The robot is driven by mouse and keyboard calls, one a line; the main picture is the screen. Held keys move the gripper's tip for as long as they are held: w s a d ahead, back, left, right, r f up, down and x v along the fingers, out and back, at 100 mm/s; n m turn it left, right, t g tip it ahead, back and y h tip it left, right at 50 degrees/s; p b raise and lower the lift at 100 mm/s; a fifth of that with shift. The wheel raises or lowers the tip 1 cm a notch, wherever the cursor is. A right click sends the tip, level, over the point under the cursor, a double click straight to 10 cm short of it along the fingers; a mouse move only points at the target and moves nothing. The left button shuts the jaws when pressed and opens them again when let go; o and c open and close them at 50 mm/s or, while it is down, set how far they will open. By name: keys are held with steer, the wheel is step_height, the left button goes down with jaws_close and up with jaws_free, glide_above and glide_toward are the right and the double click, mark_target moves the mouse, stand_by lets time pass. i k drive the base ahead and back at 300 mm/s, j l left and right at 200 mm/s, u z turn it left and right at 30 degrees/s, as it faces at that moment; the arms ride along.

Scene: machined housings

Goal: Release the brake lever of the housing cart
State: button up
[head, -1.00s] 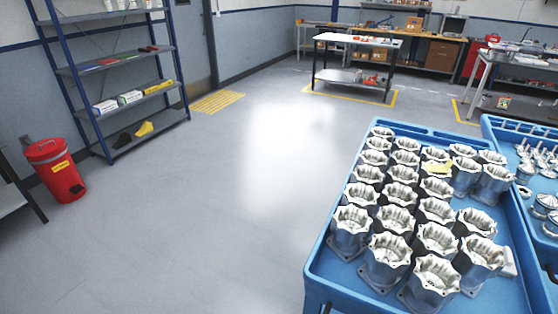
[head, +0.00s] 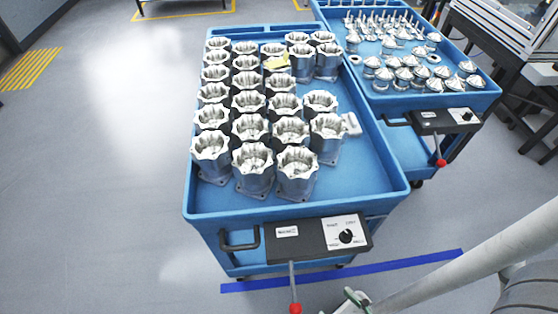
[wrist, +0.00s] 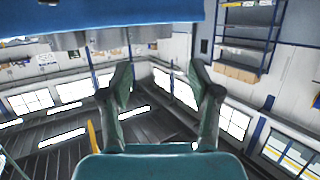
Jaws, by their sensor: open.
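The housing cart (head: 196,218) is a blue cart bearing rows of silver machined housings (head: 252,165), in the middle of the head view. A black control box (head: 318,238) with a dial is on its near end. The brake lever (head: 293,282) is a grey rod with a red knob, hanging below the box and cut by the bottom edge. My gripper (head: 355,298) shows partly at the bottom of the head view, just right of the red knob and apart from it. In the wrist view my gripper (wrist: 162,85) is open, with nothing between its two fingers.
A second blue cart (head: 440,100) with metal parts stands close at the right, with its own red-knobbed lever (head: 439,150). A blue floor stripe (head: 420,262) runs by the near end. Open floor (head: 100,180) lies at the left.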

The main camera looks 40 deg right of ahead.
mark_target(295, 308)
steer(key=j+z, duration=0.15)
steer(key=z, duration=1.35)
steer(key=k+j, duration=0.3)
steer(key=k, duration=0.25)
steer(key=k+j, duration=0.35)
steer(key=k, duration=0.15)
steer(key=k+j, duration=0.3)
steer(key=k, duration=0.25)
steer(key=k+j, duration=0.35)
steer(key=k, duration=0.15)
steer(key=k+j, duration=0.3)
steer(key=k, duration=0.25)
steer(key=k+j, duration=0.35)
steer(key=k, duration=0.2)
steer(key=i+j, duration=0.1)
steer(key=i, duration=0.3)
steer(key=i+j+z, duration=0.1)
steer(key=i, duration=0.3)
steer(key=i+j, duration=0.15)
steer(key=i, duration=0.3)
